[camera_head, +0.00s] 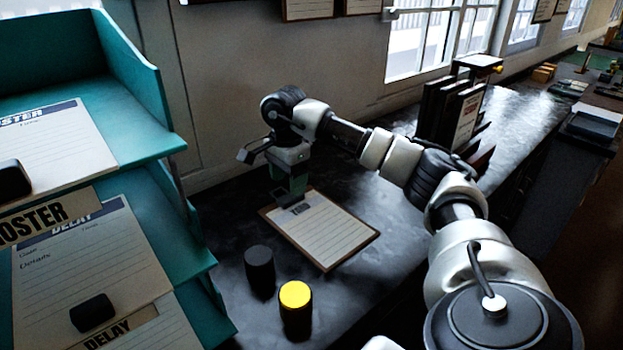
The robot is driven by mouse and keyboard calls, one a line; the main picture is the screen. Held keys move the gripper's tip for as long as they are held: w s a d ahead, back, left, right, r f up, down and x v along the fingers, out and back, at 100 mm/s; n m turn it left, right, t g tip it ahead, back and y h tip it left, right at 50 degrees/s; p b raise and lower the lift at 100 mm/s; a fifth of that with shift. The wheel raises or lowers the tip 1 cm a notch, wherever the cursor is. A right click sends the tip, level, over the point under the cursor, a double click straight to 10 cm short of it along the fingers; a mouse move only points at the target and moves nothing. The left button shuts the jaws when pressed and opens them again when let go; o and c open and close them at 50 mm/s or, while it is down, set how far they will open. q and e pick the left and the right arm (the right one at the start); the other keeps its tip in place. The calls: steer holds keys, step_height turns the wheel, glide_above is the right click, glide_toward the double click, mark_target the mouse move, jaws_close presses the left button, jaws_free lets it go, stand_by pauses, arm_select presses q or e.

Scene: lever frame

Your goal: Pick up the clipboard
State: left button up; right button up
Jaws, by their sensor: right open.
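The clipboard (325,232) lies flat on the dark counter, a brown board with a lined white sheet and a dark clip at its far left end. My right arm reaches in from the right, and its right gripper (291,190) points down over the clip end of the clipboard. The gripper is open, with its fingers partly hidden and very close to the clip. I cannot tell whether they touch it. My left gripper is not in view.
A black cylinder (259,270) and a yellow-topped black cylinder (295,310) stand on the counter (230,235) in front of the clipboard. A teal shelf (135,80) with lined sheets is at left. A dark upright rack (450,110) stands behind my arm.

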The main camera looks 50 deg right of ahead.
mark_target(310, 215)
step_height(310, 215, down, 4)
steer(key=shift+s+d+r+p, duration=0.1)
steer(key=shift+s+r+p, duration=0.05)
steer(key=shift+p, duration=0.5)
steer(key=shift+f, duration=0.3)
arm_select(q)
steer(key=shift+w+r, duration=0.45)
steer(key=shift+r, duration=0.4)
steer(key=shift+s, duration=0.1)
arm_select(e)
steer(key=shift+c, duration=0.3)
steer(key=c, duration=0.9)
